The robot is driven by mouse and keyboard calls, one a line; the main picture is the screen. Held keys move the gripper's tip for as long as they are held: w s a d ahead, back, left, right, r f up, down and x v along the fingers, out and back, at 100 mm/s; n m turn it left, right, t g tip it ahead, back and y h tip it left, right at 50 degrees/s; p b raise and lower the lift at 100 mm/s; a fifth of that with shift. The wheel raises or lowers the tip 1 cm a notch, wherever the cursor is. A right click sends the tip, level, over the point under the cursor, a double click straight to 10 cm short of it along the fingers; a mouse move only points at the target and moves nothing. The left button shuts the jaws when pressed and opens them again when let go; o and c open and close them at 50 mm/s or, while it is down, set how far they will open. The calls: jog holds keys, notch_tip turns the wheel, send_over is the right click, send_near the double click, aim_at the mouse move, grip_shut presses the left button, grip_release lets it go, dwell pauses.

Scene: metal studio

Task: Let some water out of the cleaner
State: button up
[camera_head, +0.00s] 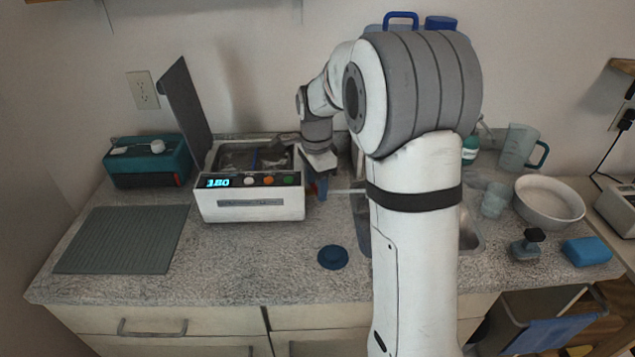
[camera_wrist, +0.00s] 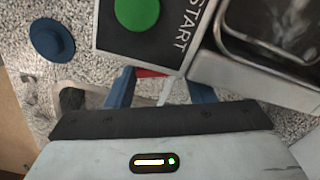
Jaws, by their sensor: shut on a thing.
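The cleaner (camera_head: 250,208) is a white box with a display reading 180 and colored buttons. Its dark lid (camera_head: 186,108) stands raised and its basin (camera_head: 232,158) is open. In the wrist view its panel (camera_wrist: 140,48) shows a green START button. A red drain handle (camera_wrist: 150,73) sits at the cleaner's right side. My gripper (camera_wrist: 160,82) has its blue fingers on either side of this handle and is shut on it; the contact is partly hidden. In the head view my gripper (camera_head: 318,187) is low beside the cleaner's right wall. A pale tube (camera_head: 345,191) runs rightward toward the sink.
The sink (camera_head: 470,228) is partly behind my arm. A dark blue round stopper (camera_head: 333,257) lies on the counter in front. A grey mat (camera_head: 125,240) and a teal box (camera_head: 148,165) are at left. A white bowl (camera_head: 549,203) and pitcher (camera_head: 517,148) stand at right.

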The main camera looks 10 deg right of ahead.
jog(key=o, duration=1)
jog(key=shift+s, duration=0.1)
jog(key=shift+r, duration=0.1)
jog(key=shift+r+p, duration=0.45)
notch_tip(320, 180, up, 7)
jog(key=p, duration=0.5)
jog(key=shift+c, duration=0.4)
